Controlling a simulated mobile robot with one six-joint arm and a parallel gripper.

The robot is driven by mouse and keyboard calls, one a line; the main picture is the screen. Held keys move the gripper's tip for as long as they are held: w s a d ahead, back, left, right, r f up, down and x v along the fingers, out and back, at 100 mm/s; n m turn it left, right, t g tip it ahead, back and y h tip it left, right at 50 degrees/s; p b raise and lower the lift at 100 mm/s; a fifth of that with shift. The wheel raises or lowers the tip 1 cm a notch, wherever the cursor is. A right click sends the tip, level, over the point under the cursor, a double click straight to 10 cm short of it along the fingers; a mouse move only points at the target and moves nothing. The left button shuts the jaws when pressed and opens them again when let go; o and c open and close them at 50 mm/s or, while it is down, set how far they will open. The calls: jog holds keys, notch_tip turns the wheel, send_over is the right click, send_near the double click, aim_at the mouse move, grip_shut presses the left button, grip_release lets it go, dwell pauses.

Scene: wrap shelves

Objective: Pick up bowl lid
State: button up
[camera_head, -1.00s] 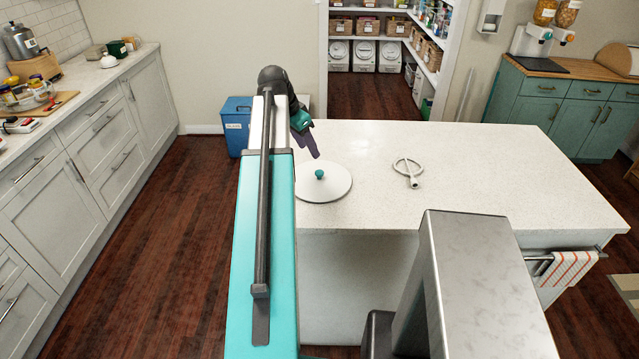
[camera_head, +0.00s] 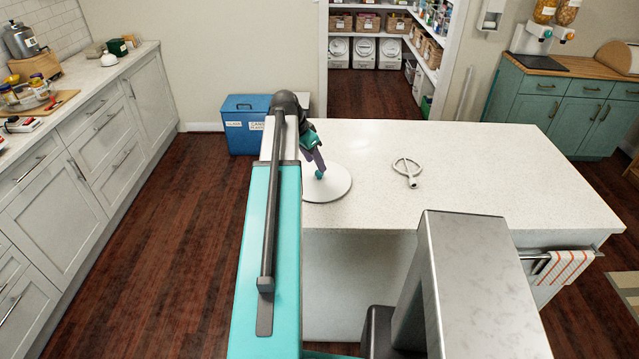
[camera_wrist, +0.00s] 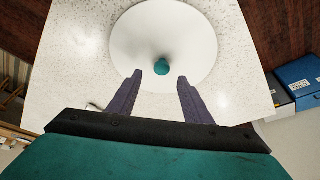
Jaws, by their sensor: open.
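The bowl lid (camera_head: 337,190) is a white round disc with a teal knob. It lies at the left end of the white island counter, partly hidden by my arm. In the wrist view the lid (camera_wrist: 140,40) fills the upper middle, and its teal knob (camera_wrist: 161,67) stands just beyond the fingertips, roughly between them. My gripper (camera_head: 325,172) is at the knob in the head view, pointing down. In the wrist view my gripper (camera_wrist: 159,77) has its two purple fingers apart with nothing between them. No contact with the knob is clear.
A looped white cable-like item (camera_head: 408,172) lies on the island counter (camera_head: 480,180) to the right of the lid. A striped towel (camera_head: 568,268) hangs at the counter's right front.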

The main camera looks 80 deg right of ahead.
aim_at(318, 173)
jog(key=shift+f, duration=0.2)
jog(key=shift+p+x, duration=1.45)
jog(key=shift+x, duration=1)
jog(key=shift+c, duration=0.4)
grip_shut()
